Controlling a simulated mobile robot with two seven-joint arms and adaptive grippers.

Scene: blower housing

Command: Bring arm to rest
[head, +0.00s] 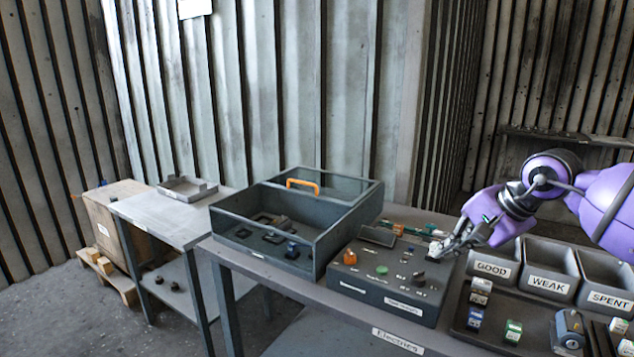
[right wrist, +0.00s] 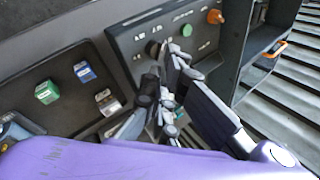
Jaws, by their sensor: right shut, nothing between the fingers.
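My right arm (head: 545,170) is purple and comes in from the right in the head view. Its gripper (head: 437,252) is shut and empty, low over the right end of a dark grey control box (head: 375,292). The box carries a green button (head: 382,270), an orange knob (head: 350,257) and small dark controls. In the right wrist view the gripper (right wrist: 168,88) is in front of the box panel (right wrist: 140,30), near a dark knob (right wrist: 153,48). I cannot tell whether the fingers touch the box. My left gripper is not in view.
Bins labelled GOOD (head: 492,268), WEAK (head: 548,282) and SPENT (head: 606,298) stand right of the box. A dark tray (head: 465,335) with several small blocks lies in front. An open housing (head: 325,255) with an orange handle (head: 302,184) stands left. A metal side table (head: 165,222) is farther left.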

